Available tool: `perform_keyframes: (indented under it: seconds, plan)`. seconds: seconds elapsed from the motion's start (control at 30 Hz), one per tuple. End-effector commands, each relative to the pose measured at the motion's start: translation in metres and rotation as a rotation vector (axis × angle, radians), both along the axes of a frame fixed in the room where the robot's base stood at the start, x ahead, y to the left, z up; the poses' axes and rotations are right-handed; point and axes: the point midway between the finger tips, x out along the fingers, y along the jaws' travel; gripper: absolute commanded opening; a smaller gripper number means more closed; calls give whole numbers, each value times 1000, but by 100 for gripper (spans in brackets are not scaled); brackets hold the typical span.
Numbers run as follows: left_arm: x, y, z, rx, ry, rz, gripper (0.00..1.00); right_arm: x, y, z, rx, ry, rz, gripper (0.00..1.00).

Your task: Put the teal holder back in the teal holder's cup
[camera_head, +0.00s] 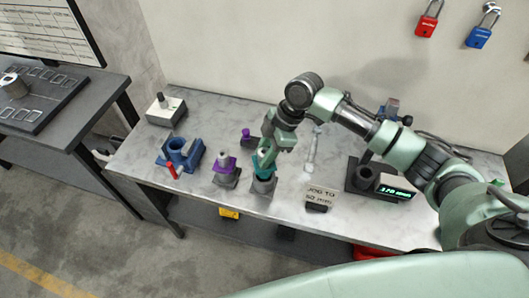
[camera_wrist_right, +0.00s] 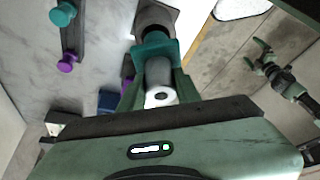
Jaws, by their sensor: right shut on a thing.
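The teal holder (camera_wrist_right: 152,51) is between the fingers of my right gripper (camera_wrist_right: 158,82), which is shut on it. Its pale round end (camera_wrist_right: 160,96) faces the wrist camera. In the head view the teal holder (camera_head: 264,160) is upright, partly hidden by my right gripper (camera_head: 266,150). The holder is directly over a grey cup (camera_head: 263,185) at the table's front edge. The cup also shows behind the holder in the wrist view (camera_wrist_right: 158,17). I cannot tell how far the holder's lower end is inside the cup.
A purple holder (camera_head: 225,164) stands in a cup just left. Further left are a blue fixture (camera_head: 182,154) with a red handle (camera_head: 173,172) and a pale box (camera_head: 166,111). A small sign (camera_head: 320,194) and a display unit (camera_head: 392,191) stand to the right.

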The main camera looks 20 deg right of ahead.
Motion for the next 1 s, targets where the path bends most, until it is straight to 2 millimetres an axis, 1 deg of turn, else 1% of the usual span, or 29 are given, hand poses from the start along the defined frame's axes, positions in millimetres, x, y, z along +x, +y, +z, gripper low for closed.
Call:
perform_keyframes:
  seconds: [0.23,0.53,1.0]
  plan:
    - [0,0,1,0,0,1,100,1,1,2,3,-3,0,0]
    - [0,0,6,0,0,0,100,1,0,2,2,-2,-1,0]
    - [0,0,6,0,0,0,100,1,0,2,2,-3,0,0]
